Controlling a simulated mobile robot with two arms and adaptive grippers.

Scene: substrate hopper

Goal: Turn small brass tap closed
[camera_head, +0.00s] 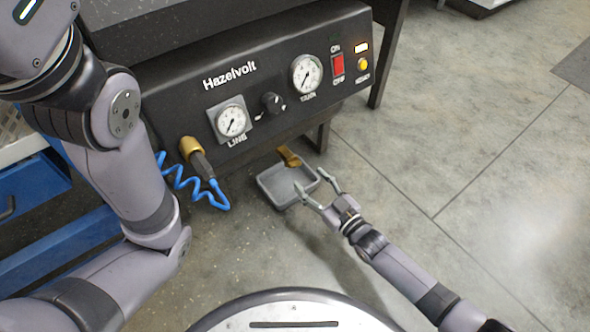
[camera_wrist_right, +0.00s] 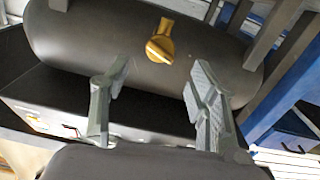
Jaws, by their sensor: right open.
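The small brass tap (camera_head: 288,156) shows under the lower edge of the black panel, above a grey tray. In the right wrist view the brass tap (camera_wrist_right: 160,45) sits on the underside of a dark rounded tank, with its handle facing the camera. My right gripper (camera_head: 311,181) is open and empty, beside the tray and just short of the tap. In the right wrist view its two fingers (camera_wrist_right: 158,88) stand wide apart, with the tap beyond and between them, untouched. Only links of my left arm show; its gripper is out of view.
The grey tray (camera_head: 270,187) is on the floor below the tap, close to my right fingers. The Hazelvolt panel (camera_head: 285,118) carries gauges, a knob and a red switch. A blue coiled hose (camera_head: 185,182) hangs from a brass fitting (camera_head: 189,147). Floor at right is clear.

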